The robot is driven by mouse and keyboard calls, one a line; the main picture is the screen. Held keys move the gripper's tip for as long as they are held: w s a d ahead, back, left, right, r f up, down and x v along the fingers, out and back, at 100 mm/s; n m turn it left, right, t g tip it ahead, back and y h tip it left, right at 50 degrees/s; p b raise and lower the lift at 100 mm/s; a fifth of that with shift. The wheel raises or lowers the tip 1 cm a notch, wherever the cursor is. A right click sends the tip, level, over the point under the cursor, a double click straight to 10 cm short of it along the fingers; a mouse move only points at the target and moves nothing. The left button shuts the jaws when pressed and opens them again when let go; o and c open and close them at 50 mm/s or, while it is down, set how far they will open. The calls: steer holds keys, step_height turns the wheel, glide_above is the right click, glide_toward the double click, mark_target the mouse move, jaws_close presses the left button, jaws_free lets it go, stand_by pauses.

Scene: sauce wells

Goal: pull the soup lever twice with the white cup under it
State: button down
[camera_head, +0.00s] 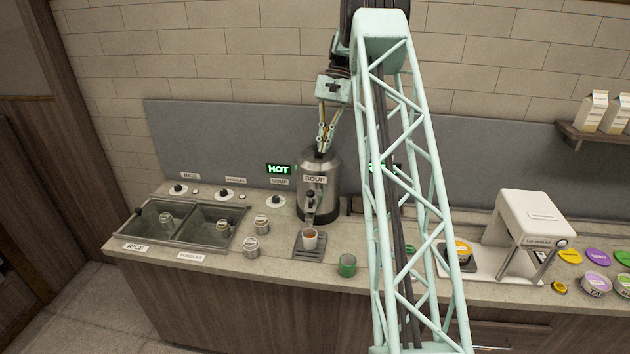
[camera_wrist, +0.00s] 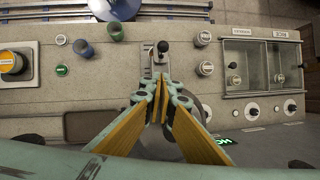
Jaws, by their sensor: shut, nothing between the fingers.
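The steel soup dispenser (camera_head: 313,172) stands on the counter with a SOUP label and a lever (camera_head: 310,205) on its front. The white cup (camera_head: 309,240) stands upright on the drip tray (camera_head: 301,250) below the lever, with brown contents showing. My gripper (camera_head: 321,149) is shut and empty, pointing down over the top of the dispenser, behind the lever. In the wrist view, my gripper (camera_wrist: 164,105) hides most of the dispenser; a dark lever knob (camera_wrist: 163,46) shows beyond the fingertips, apart from them. I cannot make out the white cup there.
A green cup (camera_head: 347,265) stands right of the drip tray. Rice and noodle wells (camera_head: 188,224) and small metal containers (camera_head: 251,246) are to the left. A white machine (camera_head: 525,235) stands at the right. A lit HOT sign (camera_head: 279,169) is behind. My arm blocks part of the counter.

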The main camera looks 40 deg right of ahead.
steer(key=shift+f, duration=0.1)
glide_toward(311, 196)
steer(key=w+d+f, duration=0.2)
steer(key=f, duration=0.1)
steer(key=w+d+f+p, duration=0.1)
steer(key=shift+w+d+f, duration=0.1)
steer(key=shift+d+f, duration=0.2)
steer(key=shift+f, duration=0.1)
steer(key=shift+s+a+f, duration=0.1)
steer(key=shift+s+a, duration=0.15)
steer(key=shift+a, duration=0.25)
steer(key=shift+s+a+f, duration=0.15)
steer(key=shift+s+a, duration=0.15)
steer(key=shift+a, duration=0.2)
steer(key=shift+s+a+f, duration=0.25)
steer(key=shift+a+f, duration=0.15)
steer(key=shift+a, duration=0.15)
